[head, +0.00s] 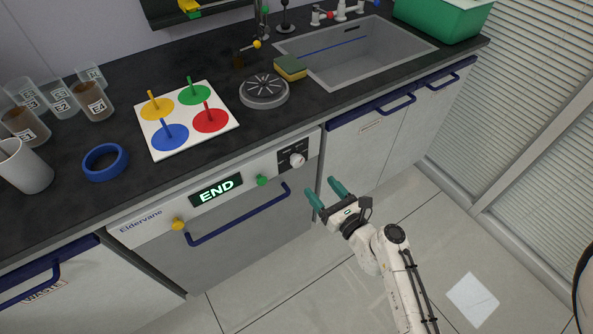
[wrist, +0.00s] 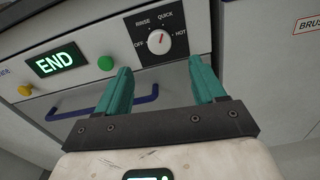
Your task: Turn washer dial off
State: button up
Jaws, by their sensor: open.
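The washer dial (head: 297,160) is a white round knob on a dark plate at the right end of the washer's front panel. In the wrist view the dial (wrist: 158,43) has labels OFF, RINSE, QUICK and HOT around it. Its small red mark points up and slightly right, towards QUICK. My gripper (head: 322,191) has green fingers spread apart, empty, in front of the washer and below the dial in the head view. In the wrist view my gripper (wrist: 160,76) has the dial above and between its fingertips, apart from them.
The washer display (head: 215,189) reads END. A green button (head: 262,181) and a yellow button (head: 178,224) flank it. A blue door handle (head: 240,217) sticks out below. The dark counter (head: 225,150) overhangs the panel.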

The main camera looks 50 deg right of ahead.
aim_at(300, 162)
jog(key=x, duration=1)
jog(key=shift+w, duration=0.1)
jog(key=c, duration=1.1)
jog(key=shift+o, duration=0.2)
